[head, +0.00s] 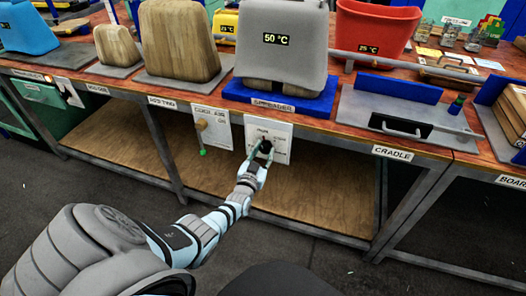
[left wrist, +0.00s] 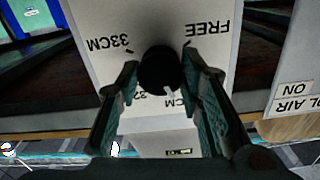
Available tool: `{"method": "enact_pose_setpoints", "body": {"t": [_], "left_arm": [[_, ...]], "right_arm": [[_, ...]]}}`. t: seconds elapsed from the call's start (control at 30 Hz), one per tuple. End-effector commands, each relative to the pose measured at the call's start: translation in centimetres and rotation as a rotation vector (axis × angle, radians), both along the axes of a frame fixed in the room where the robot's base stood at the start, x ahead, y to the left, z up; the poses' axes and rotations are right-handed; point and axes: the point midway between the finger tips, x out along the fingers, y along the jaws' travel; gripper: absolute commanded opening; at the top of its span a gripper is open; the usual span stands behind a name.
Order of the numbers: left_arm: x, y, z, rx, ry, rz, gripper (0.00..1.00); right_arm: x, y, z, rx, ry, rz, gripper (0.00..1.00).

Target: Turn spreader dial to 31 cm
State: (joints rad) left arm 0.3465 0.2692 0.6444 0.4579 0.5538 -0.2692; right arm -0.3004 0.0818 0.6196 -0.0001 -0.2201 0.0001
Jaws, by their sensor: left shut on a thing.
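The spreader dial is a black round knob (left wrist: 160,70) on a white panel (head: 281,150) below the SPREADER label. In the left wrist view, the panel lettering is upside down: 33CM at upper left, FREE at upper right, and a partly hidden CM label below. A small white mark on the knob points down in that view, toward the partly hidden label, whose number I cannot read surely. My left gripper (head: 259,160) is shut on the knob, with a finger on each side; its fingers also show in the left wrist view (left wrist: 163,82). My right gripper is not in view.
The CRADLE (head: 405,118) is to the right. The shelf below (head: 260,190) is empty.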

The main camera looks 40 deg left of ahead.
Motion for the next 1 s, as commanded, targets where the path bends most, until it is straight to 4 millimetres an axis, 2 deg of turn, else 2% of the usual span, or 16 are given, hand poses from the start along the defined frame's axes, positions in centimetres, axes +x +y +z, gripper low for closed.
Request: {"method": "enact_pose_setpoints", "body": {"t": [0.57,0.6,0.7,0.73,1.0], "left_arm": [[-0.05,0.02,-0.11,0.040,0.017,0.000,0.06],[-0.05,0.02,-0.11,0.040,0.017,0.000,0.35],[-0.04,0.02,-0.09,0.040,0.016,0.000,0.51],[-0.04,0.01,-0.08,0.040,0.016,0.000,0.54],[0.00,-0.02,-0.03,0.039,0.015,-0.001,0.54]], "right_arm": [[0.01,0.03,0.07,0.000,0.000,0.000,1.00],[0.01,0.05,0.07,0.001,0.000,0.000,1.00],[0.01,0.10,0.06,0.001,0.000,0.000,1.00],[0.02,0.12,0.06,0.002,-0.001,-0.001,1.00],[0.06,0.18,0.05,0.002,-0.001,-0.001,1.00]]}}
